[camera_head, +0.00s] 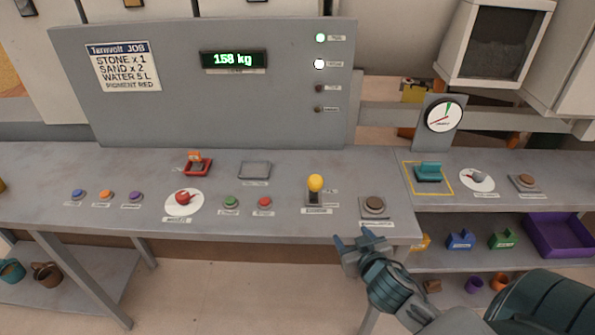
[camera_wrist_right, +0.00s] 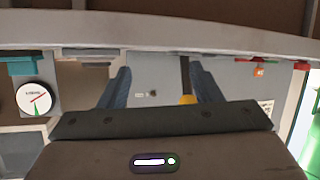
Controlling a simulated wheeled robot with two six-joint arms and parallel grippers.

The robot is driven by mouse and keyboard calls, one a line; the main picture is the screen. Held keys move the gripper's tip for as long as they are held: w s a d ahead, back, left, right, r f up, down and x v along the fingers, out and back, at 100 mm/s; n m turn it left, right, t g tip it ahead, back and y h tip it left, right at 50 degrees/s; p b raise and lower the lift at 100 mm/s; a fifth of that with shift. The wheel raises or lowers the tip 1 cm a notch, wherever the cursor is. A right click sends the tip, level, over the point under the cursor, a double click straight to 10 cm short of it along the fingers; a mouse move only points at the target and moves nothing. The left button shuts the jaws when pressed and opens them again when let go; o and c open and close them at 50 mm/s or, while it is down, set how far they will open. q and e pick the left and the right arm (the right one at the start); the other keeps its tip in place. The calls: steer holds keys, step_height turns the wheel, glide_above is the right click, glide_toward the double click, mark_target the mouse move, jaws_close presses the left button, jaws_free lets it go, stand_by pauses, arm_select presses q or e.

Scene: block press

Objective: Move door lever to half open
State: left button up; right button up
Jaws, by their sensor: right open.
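A lever with a yellow ball knob (camera_head: 315,183) stands upright on the grey counter, right of the red button. Its small label is too small to read, so I cannot tell for sure that it is the door lever. My right gripper (camera_head: 357,243) is open and empty, in front of the counter's front edge, below and right of the lever and apart from it. In the right wrist view my open fingers (camera_wrist_right: 161,88) show, with a yellow knob (camera_wrist_right: 188,99) beyond them, nearer the right-hand finger. My left gripper is not in view.
A display (camera_head: 233,60) reads 158 kg. A round gauge (camera_head: 443,115) stands at right.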

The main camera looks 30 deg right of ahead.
mark_target(320, 186)
steer(key=w+r+n+t+y, duration=0.1)
steer(key=w+r, duration=0.1)
steer(key=w+a+r+n+t+y, duration=0.1)
steer(key=w+r+t+y, duration=0.1)
steer(key=r, duration=0.1)
steer(key=w+r+n+t+y+p, duration=0.1)
steer(key=w+r+t+y, duration=0.1)
steer(key=w+r, duration=0.1)
steer(key=shift+a, duration=0.2)
steer(key=w+p, duration=0.1)
steer(key=w, duration=0.1)
steer(key=w+p, duration=0.1)
steer(key=w, duration=0.1)
steer(key=w+p, duration=0.2)
steer(key=shift+w+a, duration=0.25)
steer(key=shift+w, duration=0.35)
steer(key=shift+w+a+f, duration=0.1)
steer(key=shift+w, duration=0.3)
steer(key=shift+w+b, duration=0.3)
steer(key=shift+w, duration=0.65)
